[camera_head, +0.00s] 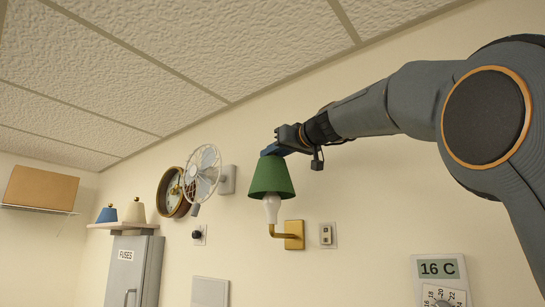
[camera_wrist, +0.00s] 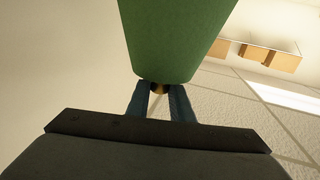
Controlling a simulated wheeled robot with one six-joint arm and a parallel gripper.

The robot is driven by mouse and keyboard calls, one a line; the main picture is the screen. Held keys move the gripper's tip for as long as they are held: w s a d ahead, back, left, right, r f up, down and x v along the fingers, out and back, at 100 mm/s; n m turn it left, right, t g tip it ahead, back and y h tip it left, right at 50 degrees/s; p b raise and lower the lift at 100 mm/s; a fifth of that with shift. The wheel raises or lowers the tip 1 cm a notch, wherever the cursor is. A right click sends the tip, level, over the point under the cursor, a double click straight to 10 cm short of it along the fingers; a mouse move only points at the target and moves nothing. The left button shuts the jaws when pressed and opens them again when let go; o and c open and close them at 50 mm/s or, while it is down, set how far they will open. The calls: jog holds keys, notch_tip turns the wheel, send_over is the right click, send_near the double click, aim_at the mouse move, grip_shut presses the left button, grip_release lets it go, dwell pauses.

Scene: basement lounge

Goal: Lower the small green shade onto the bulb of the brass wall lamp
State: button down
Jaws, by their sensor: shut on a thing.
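The small green shade (camera_head: 271,178) hangs upright, wide end down, from my gripper (camera_head: 270,151). In the wrist view the blue fingers of my gripper (camera_wrist: 160,92) are shut on the small brass knob at the narrow top of the shade (camera_wrist: 177,38). The brass wall lamp (camera_head: 293,234) has a plate on the wall and a curved arm holding a white bulb (camera_head: 271,210) upright. The shade's lower rim is over the bulb's top and hides it. I cannot tell whether the bulb's tip is inside the shade or behind it. The lamp is not visible in the wrist view.
A wall fan (camera_head: 204,173) and a round clock (camera_head: 171,192) are left of the shade. A switch plate (camera_head: 327,235) is right of the lamp. A thermostat (camera_head: 440,280) is lower right. Blue and cream shades stand on a shelf (camera_head: 122,227) above a fuse cabinet (camera_head: 133,272).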

aim_at(284, 174)
jog(key=shift+f+b, duration=3.95)
jog(key=shift+b, duration=0.85)
jog(key=c, duration=1.5)
grip_release()
jog(key=b+v, duration=0.3)
jog(key=v, duration=0.4)
jog(key=shift+s+d+b, duration=0.25)
jog(key=shift+s+b, duration=0.05)
